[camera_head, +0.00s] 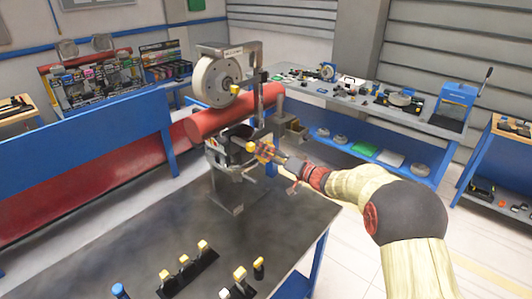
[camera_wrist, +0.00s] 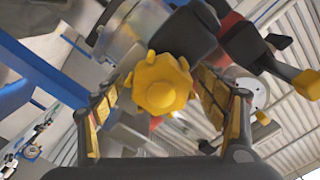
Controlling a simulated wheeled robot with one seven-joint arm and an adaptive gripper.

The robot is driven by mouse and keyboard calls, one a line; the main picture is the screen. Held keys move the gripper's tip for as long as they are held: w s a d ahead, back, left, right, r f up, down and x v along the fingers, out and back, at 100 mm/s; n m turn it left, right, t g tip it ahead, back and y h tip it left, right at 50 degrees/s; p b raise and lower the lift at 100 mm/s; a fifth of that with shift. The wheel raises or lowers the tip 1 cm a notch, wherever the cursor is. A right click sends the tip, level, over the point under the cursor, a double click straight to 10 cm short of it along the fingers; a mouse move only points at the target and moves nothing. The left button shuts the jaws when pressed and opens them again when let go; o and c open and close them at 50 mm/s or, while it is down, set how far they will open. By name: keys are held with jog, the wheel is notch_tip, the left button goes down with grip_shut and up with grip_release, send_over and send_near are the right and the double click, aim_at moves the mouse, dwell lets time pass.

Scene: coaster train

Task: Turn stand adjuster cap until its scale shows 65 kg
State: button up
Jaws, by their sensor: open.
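In the wrist view a yellow lobed cap (camera_wrist: 162,84), which looks like the stand adjuster cap, faces the camera on a dark stem. My gripper (camera_wrist: 160,95) is open, with one finger on each side of the cap. I cannot tell whether the fingers touch it. In the head view my gripper (camera_head: 270,153) is at the right side of the grey metal stand (camera_head: 228,192), where the cap is largely hidden among the fingers. No scale reading can be made out in either view.
The stand carries a wheel (camera_head: 216,78) above a red tube (camera_head: 208,124). Other yellow-topped tools stand in black holders (camera_head: 188,270) at the front of the dark table (camera_head: 120,235). A blue bench (camera_head: 85,165) is at the left. The table's middle is clear.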

jog(key=shift+c, duration=1)
jog(key=c, duration=1)
jog(key=shift+o, duration=0.2)
